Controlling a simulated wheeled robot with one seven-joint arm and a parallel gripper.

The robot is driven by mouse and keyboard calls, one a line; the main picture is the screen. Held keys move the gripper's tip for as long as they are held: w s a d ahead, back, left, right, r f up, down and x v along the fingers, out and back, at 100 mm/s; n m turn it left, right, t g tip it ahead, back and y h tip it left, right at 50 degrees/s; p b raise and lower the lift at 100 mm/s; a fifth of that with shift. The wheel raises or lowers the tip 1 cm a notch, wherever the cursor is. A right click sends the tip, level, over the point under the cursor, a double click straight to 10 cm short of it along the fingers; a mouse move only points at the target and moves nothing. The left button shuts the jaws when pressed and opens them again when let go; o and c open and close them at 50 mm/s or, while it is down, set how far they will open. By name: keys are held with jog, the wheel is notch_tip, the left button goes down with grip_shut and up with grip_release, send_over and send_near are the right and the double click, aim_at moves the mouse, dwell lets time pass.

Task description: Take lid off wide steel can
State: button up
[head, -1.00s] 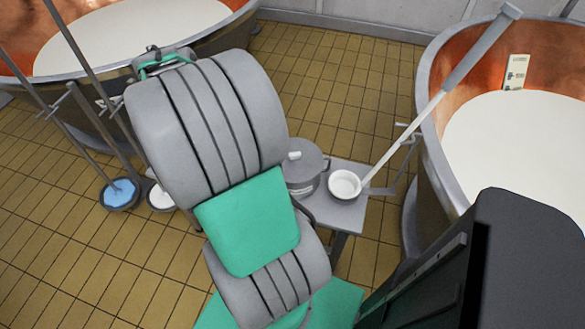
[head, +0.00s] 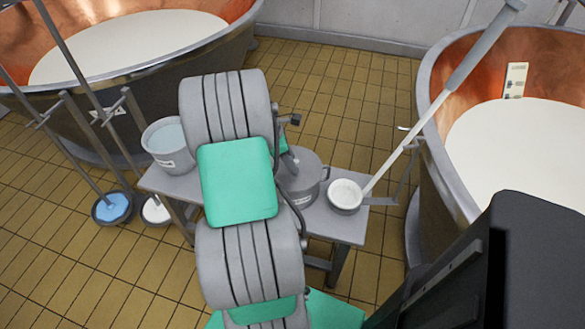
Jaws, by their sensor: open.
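The wide steel can (head: 308,189) stands upright on a small grey table (head: 338,225), with a label on its front and a handle at its right side. Its lid (head: 311,162) is on top; my arm covers the left part of can and lid. My gripper (head: 290,158) is only partly visible beyond my arm's green pad, at the lid's left part, and is open. Its fingertips are mostly hidden, and I cannot tell whether they touch the lid.
A grey bucket (head: 164,150) of pale liquid stands at the table's left end. A white-filled ladle bowl (head: 345,195) sits right of the can, its long handle slanting up right. Copper vats (head: 440,110) flank the table. Blue-filled (head: 112,208) and white-filled containers stand on the floor.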

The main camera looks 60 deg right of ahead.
jog(key=shift+c, duration=0.5)
grip_shut()
jog(key=shift+r, duration=0.1)
